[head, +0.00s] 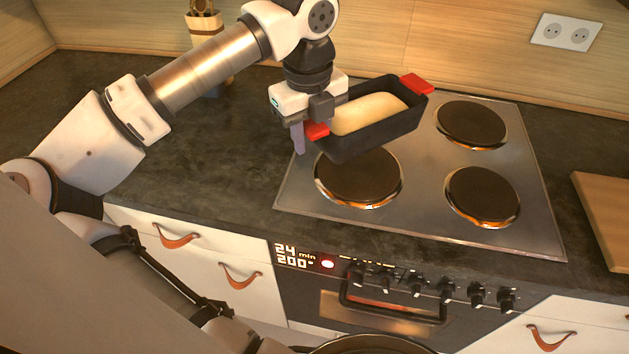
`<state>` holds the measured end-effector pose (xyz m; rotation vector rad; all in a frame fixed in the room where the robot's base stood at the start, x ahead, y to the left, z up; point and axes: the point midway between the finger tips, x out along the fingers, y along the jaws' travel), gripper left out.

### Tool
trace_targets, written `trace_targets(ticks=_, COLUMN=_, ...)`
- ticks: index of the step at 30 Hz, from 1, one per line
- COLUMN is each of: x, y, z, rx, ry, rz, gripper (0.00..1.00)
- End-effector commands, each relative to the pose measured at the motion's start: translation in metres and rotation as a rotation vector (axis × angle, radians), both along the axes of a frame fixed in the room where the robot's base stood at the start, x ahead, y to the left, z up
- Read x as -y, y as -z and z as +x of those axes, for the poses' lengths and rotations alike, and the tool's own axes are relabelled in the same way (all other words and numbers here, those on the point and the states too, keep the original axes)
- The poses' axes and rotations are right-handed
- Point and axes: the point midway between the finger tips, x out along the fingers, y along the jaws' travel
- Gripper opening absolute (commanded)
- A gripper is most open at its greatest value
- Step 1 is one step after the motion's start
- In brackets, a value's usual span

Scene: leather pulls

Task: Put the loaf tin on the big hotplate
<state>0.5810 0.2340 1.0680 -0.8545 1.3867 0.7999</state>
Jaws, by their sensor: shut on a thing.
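The loaf tin (372,140) is black with red end handles and holds a pale loaf. My gripper (307,128) is shut on its left red handle (317,130). The tin looks roughly level and appears held above the hob, behind and partly over the front-left hotplate. That hotplate (357,180) looks the largest, and its back edge is hidden by the tin. Its rim glows orange. One fingertip shows left of the handle; the other is mostly hidden.
The steel hob (420,215) also carries a back-right hotplate (471,124) and a front-right hotplate (482,195), both with glowing rims. The hob's back-left area is hidden by the tin. A wooden board (606,215) lies at right. A utensil holder (205,35) stands at the back left.

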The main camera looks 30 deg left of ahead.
Motion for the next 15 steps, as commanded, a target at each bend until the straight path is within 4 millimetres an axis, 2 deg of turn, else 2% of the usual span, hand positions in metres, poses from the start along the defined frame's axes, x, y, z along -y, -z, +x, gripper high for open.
trace_targets(ticks=1, x=0.001, y=0.015, z=0.000, rx=0.002, ry=0.001, rz=-0.002, gripper=0.00)
trace_targets(ticks=3, x=0.000, y=0.026, z=0.000, rx=0.004, ry=0.000, rz=-0.002, gripper=0.00)
trace_targets(ticks=12, x=0.000, y=0.045, z=0.001, rx=0.004, ry=-0.001, rz=0.000, gripper=0.00)
trace_targets(ticks=15, x=0.001, y=0.057, z=0.000, rx=0.003, ry=0.000, rz=-0.003, gripper=0.00)
